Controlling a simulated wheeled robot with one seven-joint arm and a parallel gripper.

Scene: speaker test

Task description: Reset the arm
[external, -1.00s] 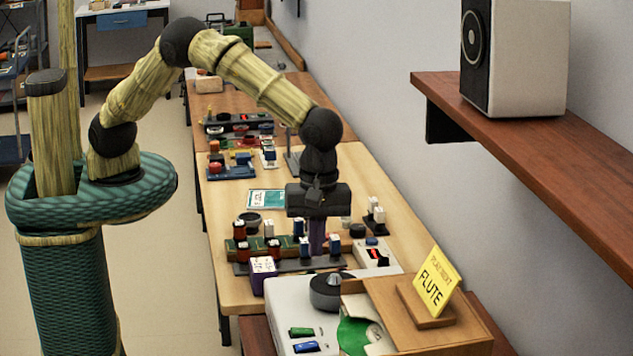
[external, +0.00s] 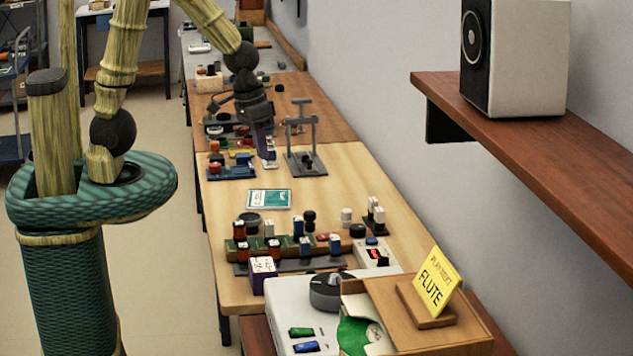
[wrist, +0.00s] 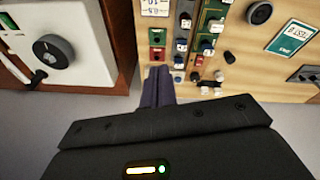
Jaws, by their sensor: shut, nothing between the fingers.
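My gripper (external: 268,163) hangs over the far part of the pale workbench (external: 225,200) in the external view, pointing downward.
A yellow FLUTE sign (external: 435,283) stands at the front. A speaker (external: 515,60) sits on the wall shelf (external: 540,140).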

